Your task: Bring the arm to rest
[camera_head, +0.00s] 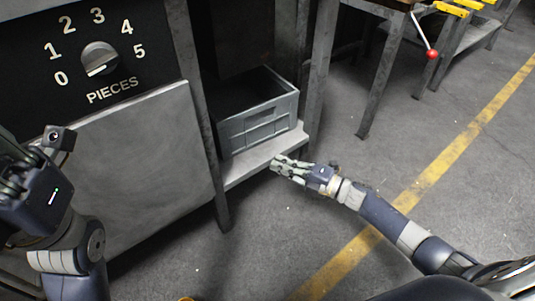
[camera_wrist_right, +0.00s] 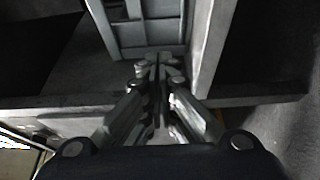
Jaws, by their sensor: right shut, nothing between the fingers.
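My right arm reaches in from the lower right of the head view. Its gripper (camera_head: 276,168) is shut and empty, just in front of the shelf edge below a grey crate (camera_head: 262,124). In the right wrist view the closed fingertips (camera_wrist_right: 157,62) point at the crate's side (camera_wrist_right: 148,30). I cannot tell whether they touch the shelf. My left arm (camera_head: 66,240) is folded at the left edge of the head view. Its fingers are cut off or hidden there.
A black panel with a PIECES dial (camera_head: 100,58) stands at the upper left. The crate rests on a low shelf (camera_head: 258,158) between metal legs. A lever with a red knob (camera_head: 432,54) hangs at the upper right. Open floor with a yellow line (camera_head: 440,160) lies to the right.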

